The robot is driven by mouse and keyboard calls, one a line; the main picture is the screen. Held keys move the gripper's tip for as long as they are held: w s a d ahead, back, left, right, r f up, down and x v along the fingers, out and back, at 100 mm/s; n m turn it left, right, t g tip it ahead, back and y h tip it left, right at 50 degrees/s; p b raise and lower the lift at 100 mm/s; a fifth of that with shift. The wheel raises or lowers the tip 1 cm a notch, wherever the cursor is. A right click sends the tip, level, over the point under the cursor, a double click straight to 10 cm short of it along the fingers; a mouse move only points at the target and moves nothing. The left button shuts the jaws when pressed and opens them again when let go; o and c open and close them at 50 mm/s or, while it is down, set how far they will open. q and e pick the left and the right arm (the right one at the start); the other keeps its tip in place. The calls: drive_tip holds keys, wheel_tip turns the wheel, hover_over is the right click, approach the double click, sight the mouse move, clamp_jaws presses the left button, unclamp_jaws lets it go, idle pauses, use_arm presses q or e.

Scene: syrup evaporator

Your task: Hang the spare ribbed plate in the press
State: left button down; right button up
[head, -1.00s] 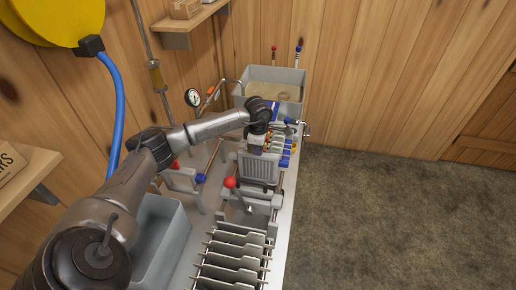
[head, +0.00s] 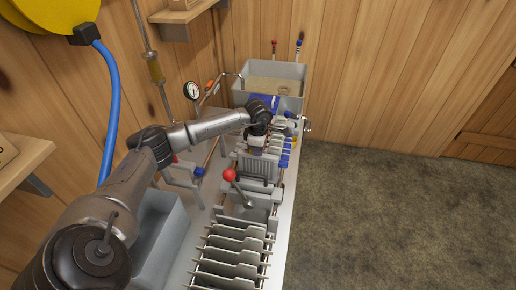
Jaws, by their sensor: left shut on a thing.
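My left gripper (head: 257,151) is shut on a grey ribbed plate (head: 255,170) and holds it upright by its top. The plate is low over the press (head: 251,197), between its two long side rails, behind the lever with the red ball knob (head: 229,175). Whether the plate's ends touch the rails is too small to tell. Behind the gripper, several plates with blue and yellow parts (head: 284,150) show in the press, partly hidden by my wrist. My right gripper is not in view.
A rack of several upright grey plates (head: 232,254) stands in front of the press. A grey bin (head: 165,242) lies to its left, under my arm. A box-shaped tank (head: 276,82) stands at the back, with a pressure gauge (head: 191,90) to its left. The floor at right is clear.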

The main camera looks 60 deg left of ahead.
use_arm(q)
drive_tip(key=shift+f+b, duration=0.85)
drive_tip(key=shift+f, duration=0.55)
drive_tip(key=c, duration=1.2)
unclamp_jaws()
drive_tip(key=shift+a, duration=0.1)
drive_tip(key=shift+c, duration=0.2)
drive_tip(key=o, duration=0.5)
drive_tip(key=shift+r+p, duration=0.55)
drive_tip(key=shift+r, duration=0.15)
drive_tip(key=shift+r+p, duration=2.25)
drive_tip(key=shift+r, duration=1.05)
